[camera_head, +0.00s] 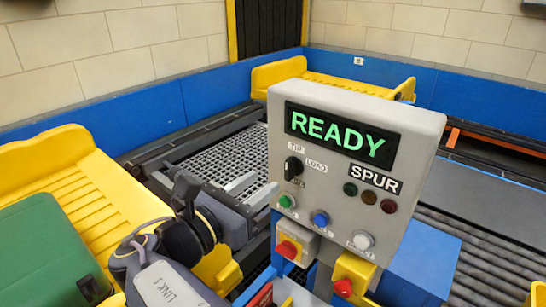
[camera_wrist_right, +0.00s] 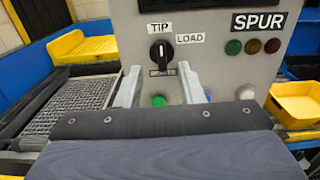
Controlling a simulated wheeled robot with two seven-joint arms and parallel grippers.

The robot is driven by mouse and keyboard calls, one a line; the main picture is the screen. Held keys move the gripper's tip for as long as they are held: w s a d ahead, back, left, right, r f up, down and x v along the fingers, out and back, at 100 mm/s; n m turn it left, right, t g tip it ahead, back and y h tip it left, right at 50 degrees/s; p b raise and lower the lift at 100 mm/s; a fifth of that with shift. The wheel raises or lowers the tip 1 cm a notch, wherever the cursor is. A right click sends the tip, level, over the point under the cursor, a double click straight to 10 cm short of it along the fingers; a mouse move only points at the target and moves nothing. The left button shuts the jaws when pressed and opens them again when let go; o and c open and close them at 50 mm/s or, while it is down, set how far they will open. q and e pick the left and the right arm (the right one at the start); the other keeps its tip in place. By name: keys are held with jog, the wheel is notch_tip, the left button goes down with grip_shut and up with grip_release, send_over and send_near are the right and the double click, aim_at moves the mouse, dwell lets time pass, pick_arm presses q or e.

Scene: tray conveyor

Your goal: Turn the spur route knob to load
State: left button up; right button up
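The spur route knob (camera_head: 293,168) is a black round knob on the grey control panel (camera_head: 252,121). In the right wrist view the knob (camera_wrist_right: 161,50) has a white mark that stands about upright, towards the TIP label (camera_wrist_right: 159,28). The LOAD label (camera_wrist_right: 190,38) is up and to its right. My right gripper (camera_head: 254,188) is open and empty, left of the panel in the head view. In the right wrist view its two pale fingers (camera_wrist_right: 159,76) stand apart, with their tips just below and either side of the knob. My left gripper is not in view.
The panel's display (camera_head: 341,134) reads READY. Green (camera_head: 287,201), blue (camera_head: 320,219) and white (camera_head: 361,241) buttons sit below the knob. A yellow tray (camera_head: 84,187) with a green box (camera_head: 45,255) is at the left.

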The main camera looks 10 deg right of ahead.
aim_at(287, 167)
jog(key=x, duration=0.7)
jog(key=shift+d+f+p, duration=0.1)
jog(key=shift+p, duration=0.3)
grip_shut()
